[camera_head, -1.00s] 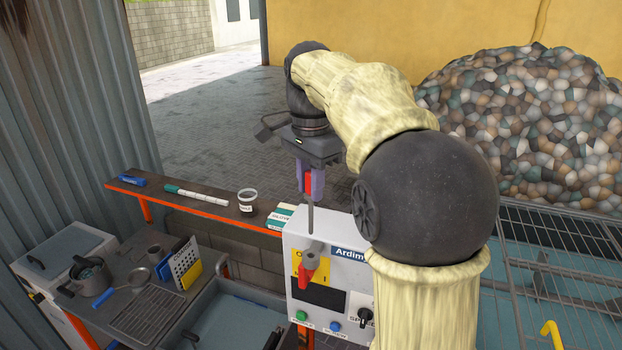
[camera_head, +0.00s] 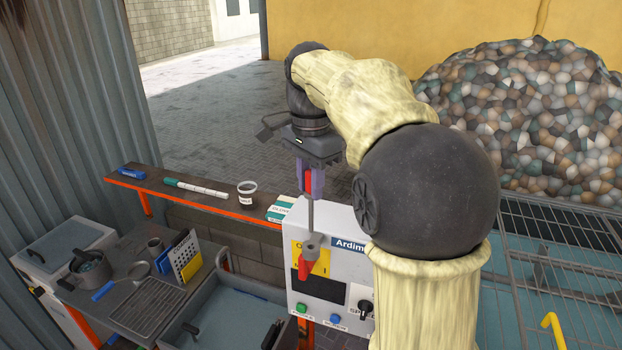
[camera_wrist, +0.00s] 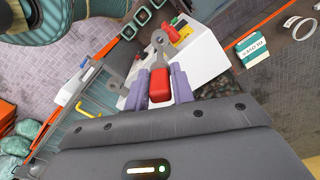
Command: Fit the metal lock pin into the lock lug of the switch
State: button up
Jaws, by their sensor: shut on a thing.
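My gripper (camera_head: 310,192) is shut on the red grip (camera_head: 308,180) of the metal lock pin (camera_head: 311,215). The pin's grey shaft points down from the fingers in the head view. Its lower end meets the grey lock lug (camera_head: 313,243) in the picture; I cannot tell whether it is inside the hole. The lug sits above the red switch handle (camera_head: 304,268) on the yellow plate of the white control box (camera_head: 338,218). In the wrist view the red grip (camera_wrist: 160,84) is between the purple fingers and hides most of the shaft.
The control box also has a dark panel, a black knob (camera_head: 365,308), a green button (camera_head: 301,308) and a blue button (camera_head: 334,318). A narrow shelf (camera_head: 215,195) behind it holds a marker, a cup (camera_head: 247,192) and a glove box (camera_head: 281,207). My arm covers the box's right side.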

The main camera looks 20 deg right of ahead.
aim_at(310, 218)
jog(key=shift+f+b, duration=2.8)
jog(key=shift+f, duration=1.45)
jog(key=shift+f+b, duration=1.35)
jog(key=shift+f, duration=0.7)
jog(key=shift+w, duration=0.1)
jog(key=o, duration=1)
jog(key=shift+f, duration=0.1)
jog(key=shift+o, duration=0.4)
jog(key=shift+a, duration=0.1)
notch_tip(310, 218, up, 18)
jog(key=shift+f+p, duration=0.25)
jog(key=shift+p, duration=0.55)
